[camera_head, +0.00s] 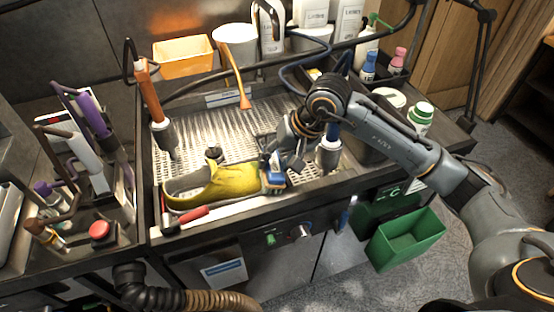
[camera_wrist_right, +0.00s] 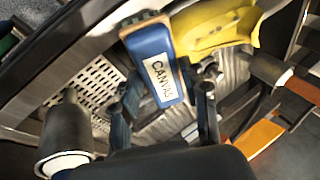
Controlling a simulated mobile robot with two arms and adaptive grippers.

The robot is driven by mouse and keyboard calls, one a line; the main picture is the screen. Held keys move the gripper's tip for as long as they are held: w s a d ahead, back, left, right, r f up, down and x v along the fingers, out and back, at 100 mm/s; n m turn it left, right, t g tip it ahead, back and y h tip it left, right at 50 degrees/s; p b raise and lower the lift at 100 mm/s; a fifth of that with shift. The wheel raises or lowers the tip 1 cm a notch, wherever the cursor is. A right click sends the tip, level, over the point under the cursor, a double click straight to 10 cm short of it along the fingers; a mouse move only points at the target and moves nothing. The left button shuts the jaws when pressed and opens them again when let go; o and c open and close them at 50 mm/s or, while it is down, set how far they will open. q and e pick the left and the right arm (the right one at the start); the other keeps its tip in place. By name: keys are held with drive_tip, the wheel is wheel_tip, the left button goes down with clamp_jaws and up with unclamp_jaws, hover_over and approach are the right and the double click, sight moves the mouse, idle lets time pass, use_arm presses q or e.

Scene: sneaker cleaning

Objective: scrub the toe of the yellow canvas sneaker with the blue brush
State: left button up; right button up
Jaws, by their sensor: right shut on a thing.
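The yellow canvas sneaker (camera_head: 228,182) lies on the front of the perforated metal tray, its toe pointing right. The blue brush (camera_head: 275,180) is at the toe end, close against it; whether the bristles touch the toe cannot be told. In the wrist view, the brush (camera_wrist_right: 150,45) shows a "CANVAS" label and overlaps the end of the yellow sneaker (camera_wrist_right: 210,28). My right gripper (camera_head: 284,160) is shut on the brush. Its fingers (camera_wrist_right: 163,108) also show on either side of the brush in the wrist view. My left gripper is not in view.
A red-handled tool (camera_head: 188,216) lies in front of the sneaker. Upright metal nozzles (camera_head: 164,138) and (camera_head: 328,152) flank the work area. An orange bin (camera_head: 183,58) and several bottles stand behind. The perforated tray (camera_head: 205,125) behind the sneaker is mostly clear.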

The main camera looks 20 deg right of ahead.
drive_tip(key=shift+f, duration=0.1)
drive_tip(key=shift+w+b, duration=0.45)
drive_tip(key=shift+w, duration=0.1)
drive_tip(key=shift+w+a+b, duration=0.15)
drive_tip(key=shift+w+b, duration=0.6)
drive_tip(key=shift+w, duration=0.8)
